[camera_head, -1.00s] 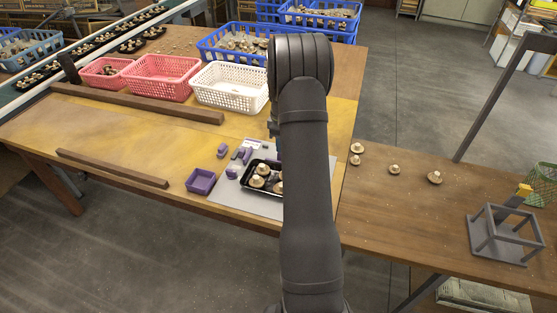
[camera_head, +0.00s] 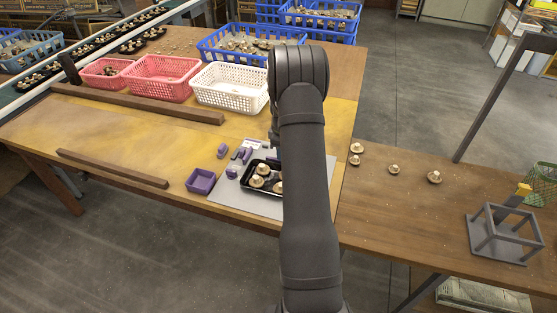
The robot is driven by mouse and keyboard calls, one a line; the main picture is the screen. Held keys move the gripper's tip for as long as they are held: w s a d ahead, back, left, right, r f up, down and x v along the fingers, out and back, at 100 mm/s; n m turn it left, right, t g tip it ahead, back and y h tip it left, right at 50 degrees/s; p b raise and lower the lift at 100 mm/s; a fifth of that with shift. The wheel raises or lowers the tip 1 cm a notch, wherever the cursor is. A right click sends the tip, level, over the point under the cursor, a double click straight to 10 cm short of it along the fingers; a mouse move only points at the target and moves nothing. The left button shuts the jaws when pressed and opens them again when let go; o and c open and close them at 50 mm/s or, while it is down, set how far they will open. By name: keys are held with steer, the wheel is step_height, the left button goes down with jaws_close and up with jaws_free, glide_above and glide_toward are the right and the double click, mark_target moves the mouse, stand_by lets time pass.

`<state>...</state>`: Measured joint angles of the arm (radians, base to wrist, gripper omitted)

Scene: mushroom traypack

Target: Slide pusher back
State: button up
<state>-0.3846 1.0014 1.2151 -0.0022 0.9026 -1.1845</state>
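Small purple parts stand on a grey mat (camera_head: 268,208): a block (camera_head: 222,151) at the left and a cluster (camera_head: 241,154) beside it. I cannot tell which of them is the pusher. A black tray (camera_head: 247,184) on the mat holds mushrooms (camera_head: 258,181), and its right side is hidden by my arm. A small purple open box (camera_head: 201,181) sits at the mat's left edge. My gripper (camera_head: 275,149) is mostly hidden behind my arm, above the mat near the tray's far side. Its fingertips do not show clearly.
Pink baskets (camera_head: 160,78) and a white basket (camera_head: 232,86) stand behind the mat. Dark bars (camera_head: 135,104) lie across the table at the left. Loose mushrooms (camera_head: 394,169) and a grey frame stand (camera_head: 505,233) are on the right table.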

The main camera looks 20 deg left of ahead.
steer(key=shift+w+a+f, duration=0.1)
steer(key=shift+w+f, duration=0.2)
steer(key=shift+w, duration=0.8)
steer(key=shift+w+f, duration=0.3)
steer(key=shift+w, duration=0.75)
steer(key=shift+w+a+f, duration=0.1)
steer(key=shift+w+f, duration=0.2)
steer(key=shift+w, duration=0.8)
steer(key=o, duration=0.8)
steer(key=shift+c, duration=0.2)
steer(key=shift+w+d+r, duration=0.1)
steer(key=shift+w+r, duration=0.05)
steer(key=shift+r, duration=1.05)
steer(key=shift+w+d+r, duration=0.1)
steer(key=shift+r, duration=1.1)
